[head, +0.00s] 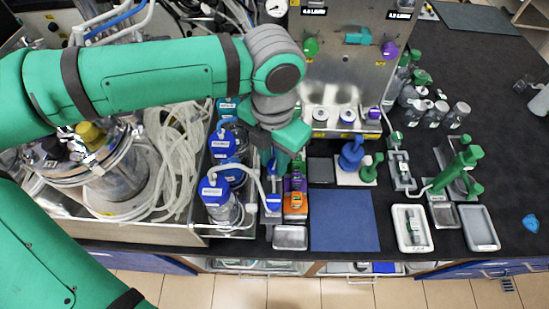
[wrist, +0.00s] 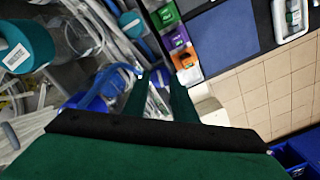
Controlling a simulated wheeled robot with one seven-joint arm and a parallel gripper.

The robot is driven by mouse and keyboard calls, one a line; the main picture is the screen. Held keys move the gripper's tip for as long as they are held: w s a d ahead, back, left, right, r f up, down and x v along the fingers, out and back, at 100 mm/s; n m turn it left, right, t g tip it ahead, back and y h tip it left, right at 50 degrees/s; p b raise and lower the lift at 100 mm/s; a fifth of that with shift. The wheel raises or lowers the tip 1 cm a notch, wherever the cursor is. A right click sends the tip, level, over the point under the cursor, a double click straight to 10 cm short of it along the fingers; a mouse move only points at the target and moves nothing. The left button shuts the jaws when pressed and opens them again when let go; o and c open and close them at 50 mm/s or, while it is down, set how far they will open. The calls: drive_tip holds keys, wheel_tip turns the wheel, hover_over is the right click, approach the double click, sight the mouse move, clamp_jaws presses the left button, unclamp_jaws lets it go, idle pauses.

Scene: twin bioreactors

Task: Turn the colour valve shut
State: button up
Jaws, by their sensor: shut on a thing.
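My gripper (head: 274,170) hangs just left of the row of green, purple and orange blocks. In the wrist view its green fingers (wrist: 158,78) are close together, with a small blue and white part between them. My fingers hide most of it, so I cannot tell its turn position. I take it for the blue valve on the thin tube line; a blue piece (head: 273,203) shows just below the gripper. The green block (wrist: 166,15), purple block (wrist: 179,40) and orange block (wrist: 186,60) stand close beside my fingers. The orange block also shows in the head view (head: 295,200).
Blue-capped bottles (head: 216,190) with tubing crowd the left of my gripper. A steel panel (head: 345,80) with green, teal and purple knobs stands behind. A blue mat (head: 344,220) and small metal tray (head: 290,238) lie to the right and front.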

drive_tip(key=m, duration=0.2)
drive_tip(key=shift+a+m, duration=0.1)
drive_tip(key=shift+m, duration=0.3)
drive_tip(key=m, duration=0.8)
drive_tip(key=shift+w+a, duration=0.1)
drive_tip(key=shift+w, duration=0.05)
drive_tip(key=shift+w+m, duration=0.1)
drive_tip(key=shift+m, duration=2)
drive_tip(key=o, duration=1)
drive_tip(key=shift+o, duration=0.2)
